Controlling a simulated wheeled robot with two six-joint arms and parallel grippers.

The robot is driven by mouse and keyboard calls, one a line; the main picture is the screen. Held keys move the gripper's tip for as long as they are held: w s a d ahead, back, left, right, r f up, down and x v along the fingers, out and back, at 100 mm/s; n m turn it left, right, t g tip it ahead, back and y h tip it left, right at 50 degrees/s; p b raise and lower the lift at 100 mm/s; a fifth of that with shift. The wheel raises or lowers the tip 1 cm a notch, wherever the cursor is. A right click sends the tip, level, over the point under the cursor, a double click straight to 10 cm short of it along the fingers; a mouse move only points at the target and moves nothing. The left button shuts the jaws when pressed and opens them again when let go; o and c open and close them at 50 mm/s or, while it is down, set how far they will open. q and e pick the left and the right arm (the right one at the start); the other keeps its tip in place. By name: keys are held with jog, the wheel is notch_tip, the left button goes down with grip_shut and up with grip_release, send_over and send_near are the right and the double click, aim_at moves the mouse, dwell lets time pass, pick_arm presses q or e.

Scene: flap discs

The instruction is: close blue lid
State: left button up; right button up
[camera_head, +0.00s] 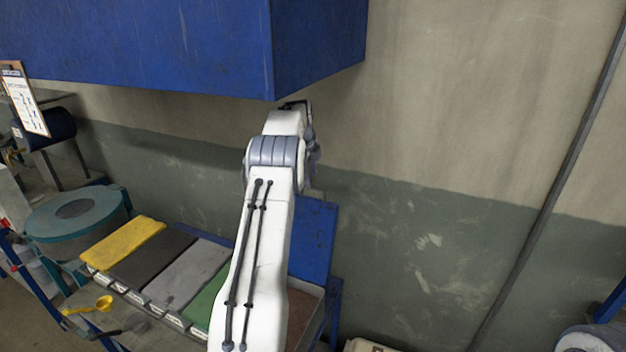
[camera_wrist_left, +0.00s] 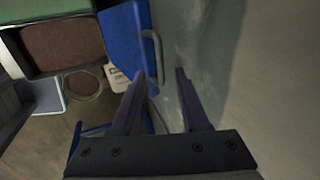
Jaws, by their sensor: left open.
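The blue lid (camera_head: 316,232) stands raised at the back of the rightmost bin, against the wall, partly hidden by my left arm in the head view. In the left wrist view the blue lid (camera_wrist_left: 122,38) shows a grey bar handle (camera_wrist_left: 157,55) on its edge. The bin's brown contents (camera_wrist_left: 62,42) are uncovered. My left gripper (camera_wrist_left: 160,78) is open and empty, its fingertips near the handle end of the lid; I cannot tell whether they touch it. In the head view its fingers are hidden behind my arm. My right gripper is not in view.
A row of bins with yellow (camera_head: 124,243), dark, grey and green tops lies left of my arm. A blue cabinet (camera_head: 140,40) overhangs from above. A round teal drum (camera_head: 75,212) stands at the left. The wall (camera_head: 430,240) is close behind the lid.

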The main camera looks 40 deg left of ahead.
aim_at(312, 199)
pick_arm(q)
jog(key=shift+p+x, duration=0.6)
jog(key=shift+x, duration=1.3)
grip_shut()
